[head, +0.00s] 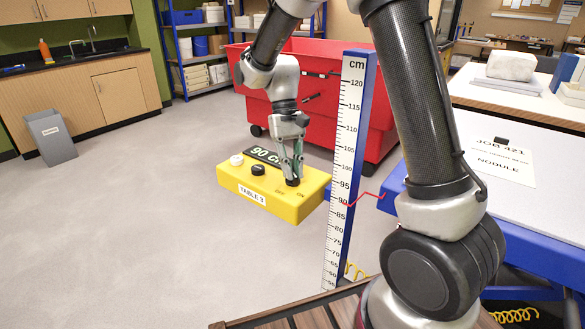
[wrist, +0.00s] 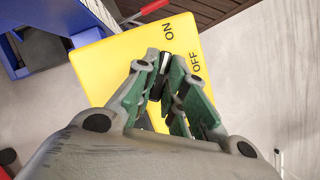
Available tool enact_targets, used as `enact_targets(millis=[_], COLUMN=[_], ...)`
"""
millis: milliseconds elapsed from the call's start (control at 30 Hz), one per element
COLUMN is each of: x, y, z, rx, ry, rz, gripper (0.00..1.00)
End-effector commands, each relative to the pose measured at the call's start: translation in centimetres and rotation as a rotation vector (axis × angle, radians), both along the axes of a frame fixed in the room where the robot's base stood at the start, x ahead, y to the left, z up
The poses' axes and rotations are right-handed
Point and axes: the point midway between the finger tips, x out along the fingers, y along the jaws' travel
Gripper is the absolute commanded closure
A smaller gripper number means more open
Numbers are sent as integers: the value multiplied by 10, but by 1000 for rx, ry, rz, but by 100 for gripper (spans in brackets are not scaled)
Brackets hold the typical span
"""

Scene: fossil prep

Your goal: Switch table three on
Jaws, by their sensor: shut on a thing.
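The yellow control box (head: 235,183) labelled "TABLE 3" stands left of the tall measuring scale in the head view. Its top carries a "90 cm" display, a white knob (head: 236,160), a black knob (head: 258,170) and a switch (head: 292,182) by the printed words OFF and ON. My gripper (head: 293,172) points down onto this switch and is shut on it. In the wrist view the green-padded fingers of my gripper (wrist: 165,88) close around the switch, over the yellow box top (wrist: 112,62) beside ON and OFF. The fingers partly hide the switch, so I cannot tell its setting.
The blue measuring scale (head: 345,165) stands just right of the box. A red bin (head: 315,95) stands behind, and a grey waste bin (head: 50,137) at the left.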

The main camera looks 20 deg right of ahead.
Motion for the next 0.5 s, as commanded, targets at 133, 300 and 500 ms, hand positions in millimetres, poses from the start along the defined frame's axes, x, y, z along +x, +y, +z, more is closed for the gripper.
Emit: enact_targets(millis=[133,300,500], x=[-2,-3,-3], y=[1,0,0], z=[-2,-2,-2], rx=[0,-1,0], ry=[7,8,8], rz=[48,77,86], gripper=[100,100,100])
